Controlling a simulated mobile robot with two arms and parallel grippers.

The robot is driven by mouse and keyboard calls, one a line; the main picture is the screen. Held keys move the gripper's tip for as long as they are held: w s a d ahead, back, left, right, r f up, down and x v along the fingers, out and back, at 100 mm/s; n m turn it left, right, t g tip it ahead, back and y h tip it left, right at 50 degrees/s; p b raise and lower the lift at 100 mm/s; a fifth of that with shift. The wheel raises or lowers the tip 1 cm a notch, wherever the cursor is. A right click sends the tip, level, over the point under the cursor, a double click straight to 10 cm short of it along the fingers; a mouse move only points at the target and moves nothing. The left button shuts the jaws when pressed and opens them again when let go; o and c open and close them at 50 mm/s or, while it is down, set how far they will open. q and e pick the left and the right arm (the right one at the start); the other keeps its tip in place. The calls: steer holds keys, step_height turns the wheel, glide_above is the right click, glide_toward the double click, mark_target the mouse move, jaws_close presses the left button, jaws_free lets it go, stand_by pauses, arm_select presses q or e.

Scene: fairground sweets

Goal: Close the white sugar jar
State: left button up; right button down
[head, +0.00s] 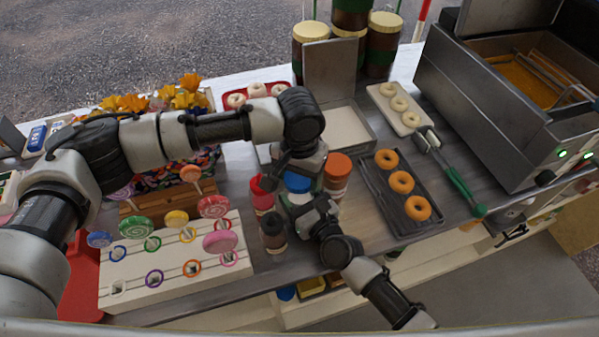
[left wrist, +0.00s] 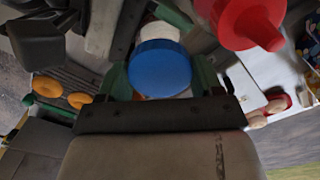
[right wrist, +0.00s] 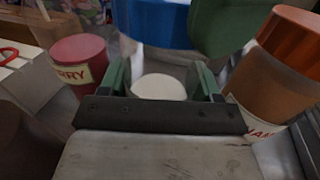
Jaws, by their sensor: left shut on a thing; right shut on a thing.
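The blue lid (head: 298,183) is between the fingers of my left gripper (head: 298,176), which is shut on it from above. The lid also shows in the left wrist view (left wrist: 160,68), with white of the jar just beyond it. The white sugar jar (right wrist: 158,87) is between the green fingers of my right gripper (right wrist: 160,82), which is shut on it. In the right wrist view the blue lid (right wrist: 160,22) is above the jar. In the head view the grippers cover most of the jar. I cannot tell whether lid and jar touch.
An orange-lidded jar (head: 337,170) stands close right. A dark tray (head: 373,185) of doughnuts lies further right, and a white lollipop stand (head: 130,293) at left.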

arm_select(q)
steer(key=m, duration=1.7)
steer(key=shift+m, duration=0.4)
steer(key=m, duration=0.3)
steer(key=shift+m, duration=0.4)
steer(key=o, duration=1)
steer(key=shift+r, duration=2.25)
